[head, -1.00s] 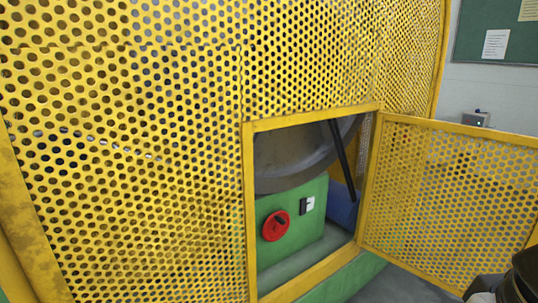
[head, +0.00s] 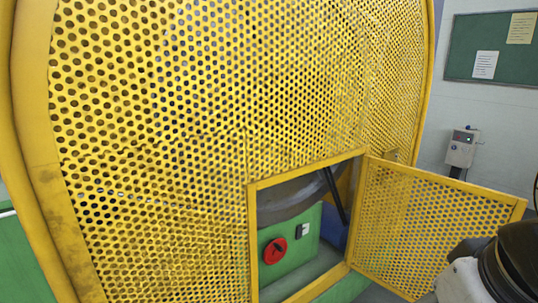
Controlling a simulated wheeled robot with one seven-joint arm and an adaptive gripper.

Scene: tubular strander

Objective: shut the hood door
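The hood door (head: 432,215) is a yellow perforated panel in a yellow frame. It stands open, swung out to the right of its opening and hinged at the opening's right edge. The yellow perforated hood (head: 190,110) fills most of the head view. Through the opening show a green housing with a red round knob (head: 274,251) and a dark curved part. Part of my arm shows at the lower right, in front of the door's lower right corner. My gripper is not in view.
A grey box (head: 462,147) is on the wall behind the door. A green notice board (head: 497,55) with papers hangs at the upper right. A bit of grey floor shows below the door.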

